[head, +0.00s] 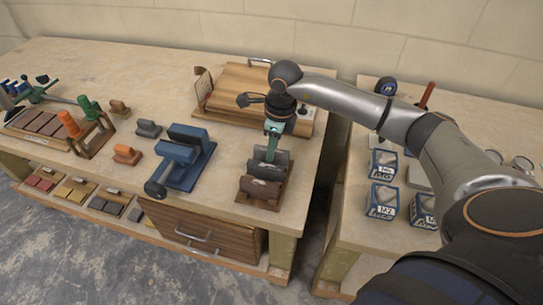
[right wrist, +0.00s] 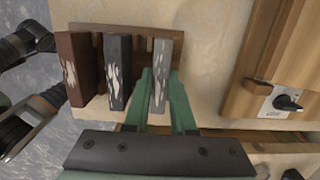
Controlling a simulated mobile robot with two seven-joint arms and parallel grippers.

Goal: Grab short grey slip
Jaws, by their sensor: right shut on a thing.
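My right gripper (head: 271,143), with green fingers, reaches down over a small wooden rack (head: 240,199) near the front right of the left bench. In the right wrist view the rack (right wrist: 139,31) holds a brown slip (right wrist: 79,68), a dark slip (right wrist: 118,70) and a grey slip (right wrist: 161,72), side by side with pale marks. The right gripper (right wrist: 160,92) is shut on the near end of the grey slip, which still stands in line with the others. In the head view the fingers partly hide the grey slip. My left gripper is not seen.
A blue block device (head: 184,158) stands left of the rack. A wooden box (head: 240,92) with a control panel lies behind it. Several blue-framed cubes (head: 383,163) stand on the right bench, across a gap. Orange and green handled tools (head: 88,122) are farther left.

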